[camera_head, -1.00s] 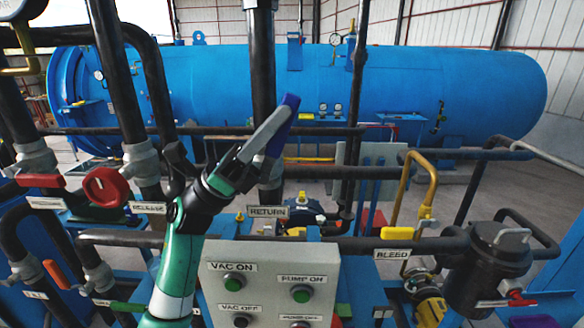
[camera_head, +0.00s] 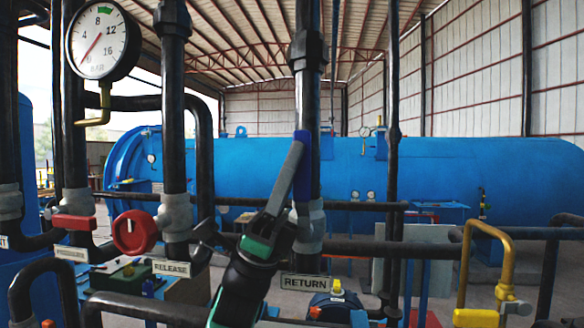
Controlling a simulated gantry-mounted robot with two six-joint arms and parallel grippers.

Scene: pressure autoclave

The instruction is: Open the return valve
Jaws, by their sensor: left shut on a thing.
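The return valve sits on the black vertical pipe above the RETURN label (camera_head: 304,282). Its grey body (camera_head: 313,228) is partly hidden behind my left arm. Its blue lever (camera_head: 302,180) stands nearly upright, roughly in line with the pipe. My left gripper (camera_head: 296,150) reaches up from below and is shut on the blue lever, with a long grey finger lying along it. The contact on the far side of the lever is hidden. My right gripper is not in view.
A red handwheel (camera_head: 135,232) and the RELEASE label (camera_head: 171,268) are left of my arm. A pressure gauge (camera_head: 103,40) is at upper left. A yellow pipe (camera_head: 487,262) stands at right. A large blue autoclave (camera_head: 440,175) lies behind the pipes.

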